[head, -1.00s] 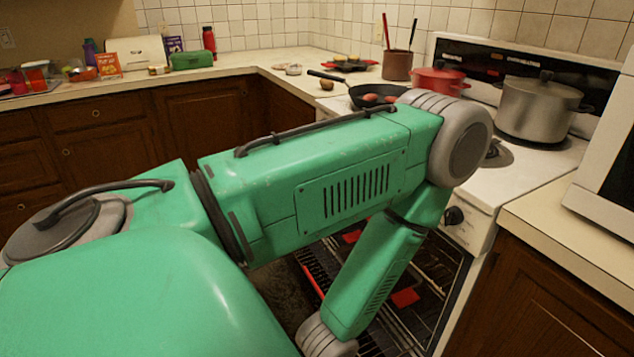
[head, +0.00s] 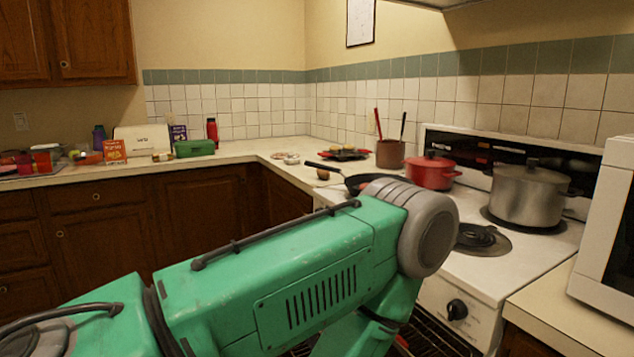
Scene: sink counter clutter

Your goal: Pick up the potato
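A small brown roundish thing (head: 323,174) lies on the counter by the stove's left edge, below the pan handle. It may be the potato, but it is too small to be sure. My green arm comes in from the lower left and crosses the front of the stove. Its far end bends down out of the picture, so neither of my grippers shows. The arm hides part of the black frying pan (head: 352,183) and the pan's contents.
A red pot (head: 432,173) and a large steel pot (head: 528,196) stand on the stove (head: 540,262). A utensil crock (head: 390,154) and a dark tray with food (head: 343,154) are behind the pan. A white microwave (head: 608,240) stands at right. The counter corner has free room.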

